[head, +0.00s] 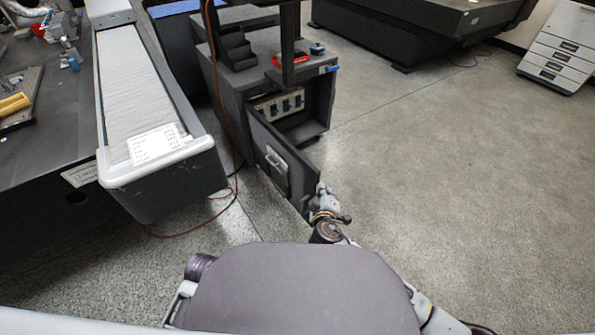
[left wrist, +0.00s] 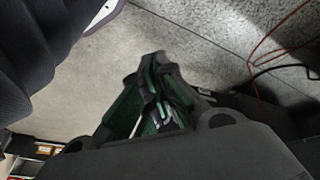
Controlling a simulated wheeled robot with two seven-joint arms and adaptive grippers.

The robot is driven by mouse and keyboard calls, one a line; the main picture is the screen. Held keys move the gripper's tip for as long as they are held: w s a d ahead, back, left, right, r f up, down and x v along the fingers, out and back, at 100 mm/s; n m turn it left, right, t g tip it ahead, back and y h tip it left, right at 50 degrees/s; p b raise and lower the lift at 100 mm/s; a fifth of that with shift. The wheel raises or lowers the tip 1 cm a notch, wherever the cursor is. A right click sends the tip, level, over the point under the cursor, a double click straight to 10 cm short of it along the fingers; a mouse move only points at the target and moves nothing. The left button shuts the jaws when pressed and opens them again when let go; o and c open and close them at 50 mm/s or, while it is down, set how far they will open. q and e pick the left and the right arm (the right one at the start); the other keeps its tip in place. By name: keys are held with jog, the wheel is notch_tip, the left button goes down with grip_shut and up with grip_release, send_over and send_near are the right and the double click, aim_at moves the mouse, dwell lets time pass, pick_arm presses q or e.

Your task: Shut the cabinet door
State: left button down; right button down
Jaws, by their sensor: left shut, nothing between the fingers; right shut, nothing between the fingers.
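The dark grey cabinet (head: 232,103) stands at the top middle of the head view. Its door (head: 292,183) is swung wide open toward me and shows a light handle (head: 277,158). The cabinet's inside is visible, with a pale panel bearing several dark parts. My right gripper (head: 323,191) is shut and empty at the door's free edge, on the right side; I cannot tell whether it touches the door. My left gripper (left wrist: 155,62) is shut and empty in the left wrist view, above the floor; it does not show in the head view.
A red object (head: 290,58) and a blue-topped round item (head: 317,48) sit on the cabinet. A long machine beam (head: 172,167) stands left of the door. An orange cable (head: 190,232) lies on the floor. Open floor (head: 440,160) extends to the right.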

pick_arm(q)
jog(key=shift+w+d+r+t+h+b, duration=0.3)
jog(key=shift+w+d+t+h+b, duration=0.15)
jog(key=shift+d+b, duration=0.35)
pick_arm(e)
jog(key=a+f+n+t+y, duration=0.2)
jog(key=a+n+y, duration=0.6)
jog(key=n, duration=0.3)
jog(key=shift+w+a+f+n+t, duration=0.15)
jog(key=shift+a+f+n+t, duration=0.15)
jog(key=shift+f+n, duration=0.1)
pick_arm(q)
jog(key=shift+a, duration=0.15)
pick_arm(e)
jog(key=shift+w, duration=0.15)
